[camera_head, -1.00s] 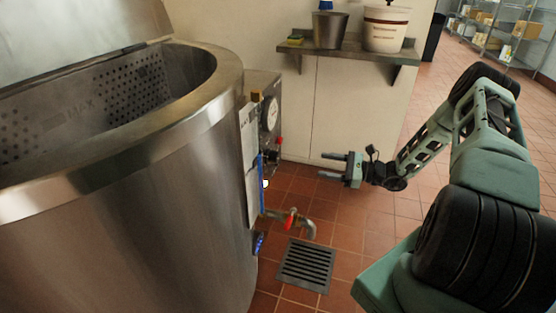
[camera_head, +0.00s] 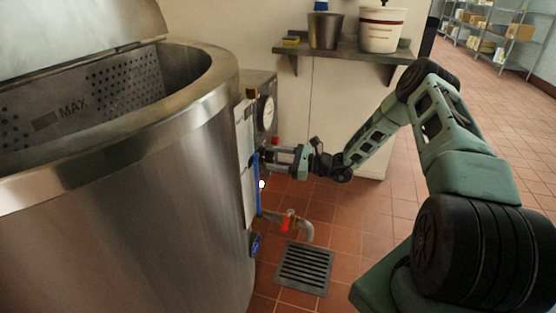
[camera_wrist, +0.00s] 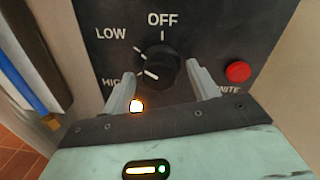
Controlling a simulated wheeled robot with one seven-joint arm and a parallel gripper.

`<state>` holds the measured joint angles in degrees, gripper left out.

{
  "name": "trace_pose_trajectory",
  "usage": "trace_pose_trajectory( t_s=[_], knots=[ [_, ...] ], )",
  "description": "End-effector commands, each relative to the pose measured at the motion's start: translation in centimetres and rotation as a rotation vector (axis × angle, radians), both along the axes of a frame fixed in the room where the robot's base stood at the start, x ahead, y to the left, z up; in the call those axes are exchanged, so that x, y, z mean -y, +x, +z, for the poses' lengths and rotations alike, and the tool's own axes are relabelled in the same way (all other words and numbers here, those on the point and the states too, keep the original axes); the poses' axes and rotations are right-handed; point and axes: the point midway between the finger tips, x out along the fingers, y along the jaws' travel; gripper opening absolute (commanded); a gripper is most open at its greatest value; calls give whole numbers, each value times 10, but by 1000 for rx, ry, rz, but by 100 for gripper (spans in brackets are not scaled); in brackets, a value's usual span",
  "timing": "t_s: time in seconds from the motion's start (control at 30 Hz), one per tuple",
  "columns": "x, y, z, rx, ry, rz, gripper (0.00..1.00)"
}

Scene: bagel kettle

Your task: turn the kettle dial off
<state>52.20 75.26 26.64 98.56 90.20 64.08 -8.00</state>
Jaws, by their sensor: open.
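The kettle (camera_head: 130,210) is a large steel drum at the left in the head view, with a control box (camera_head: 262,88) on its right side. In the wrist view the black dial (camera_wrist: 158,68) sits on a dark panel marked OFF, LOW and HIGH. My gripper (camera_wrist: 162,85) is open, with one finger on each side of the dial. I cannot tell whether the fingers touch it. In the head view my gripper (camera_head: 268,160) is at the control box and hides the dial.
A red button (camera_wrist: 238,71) is just right of the right finger. A glowing indicator (camera_wrist: 137,106) is below the dial. A red-handled tap (camera_head: 288,220) sticks out below my gripper, over a floor drain (camera_head: 305,268). A wall shelf (camera_head: 345,48) holds a pot and a bucket.

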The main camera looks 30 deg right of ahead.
Motion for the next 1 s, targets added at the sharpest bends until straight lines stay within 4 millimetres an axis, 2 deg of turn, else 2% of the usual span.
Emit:
trace_pose_trajectory(
  t_s=[0.2,0.23,0.37,0.4,0.77,1.0],
  knots=[
    [0,0,0,0,0,0,60],
    [0,0,0,0,0,0,54],
    [0,0,0,0,0,0,18],
    [0,0,0,0,0,0,15],
    [0,0,1,-28,37,0,15],
    [0,0,2,-119,152,0,15]
  ],
)
